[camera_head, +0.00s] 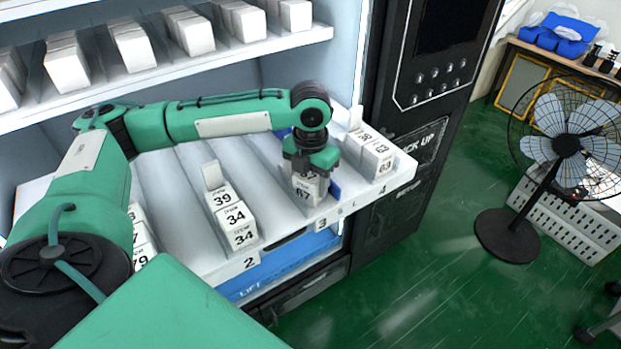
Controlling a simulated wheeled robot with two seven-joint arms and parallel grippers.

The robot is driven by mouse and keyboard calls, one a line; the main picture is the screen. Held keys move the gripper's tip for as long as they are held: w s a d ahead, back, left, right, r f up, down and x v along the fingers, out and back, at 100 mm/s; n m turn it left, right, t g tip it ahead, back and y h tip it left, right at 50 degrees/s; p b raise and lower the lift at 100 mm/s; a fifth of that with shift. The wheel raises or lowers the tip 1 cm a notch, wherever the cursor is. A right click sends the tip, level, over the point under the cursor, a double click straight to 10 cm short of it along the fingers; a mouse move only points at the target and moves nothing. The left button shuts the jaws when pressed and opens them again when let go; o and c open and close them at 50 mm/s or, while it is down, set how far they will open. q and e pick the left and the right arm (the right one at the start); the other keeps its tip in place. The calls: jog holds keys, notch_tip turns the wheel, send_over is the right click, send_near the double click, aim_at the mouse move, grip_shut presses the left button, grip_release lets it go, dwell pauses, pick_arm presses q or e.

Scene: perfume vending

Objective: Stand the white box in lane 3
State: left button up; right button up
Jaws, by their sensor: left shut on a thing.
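The white box (305,193), marked 67, stands upright at the front of lane 3 on the lower shelf (180,187), by the 3 label. My left gripper (308,176) reaches down over it and is shut on its top. The gripper hides the box's upper part. My right gripper does not show in the view.
Lane 2 holds a row of white boxes (234,217) marked 39, 34 and 34. Lane 4 holds white boxes (377,158) to the right. An upper shelf (160,72) with more boxes is above my arm. A fan (566,147) stands on the floor at right.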

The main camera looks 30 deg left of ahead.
pick_arm(q)
jog(key=shift+f, duration=0.1)
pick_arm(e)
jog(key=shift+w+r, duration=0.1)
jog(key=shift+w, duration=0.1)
pick_arm(q)
jog(key=o, duration=0.9)
jog(key=shift+o, duration=0.4)
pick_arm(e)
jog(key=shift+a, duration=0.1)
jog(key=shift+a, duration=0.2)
pick_arm(q)
notch_tip(320, 180, up, 11)
jog(key=b, duration=0.3)
jog(key=shift+r, duration=0.65)
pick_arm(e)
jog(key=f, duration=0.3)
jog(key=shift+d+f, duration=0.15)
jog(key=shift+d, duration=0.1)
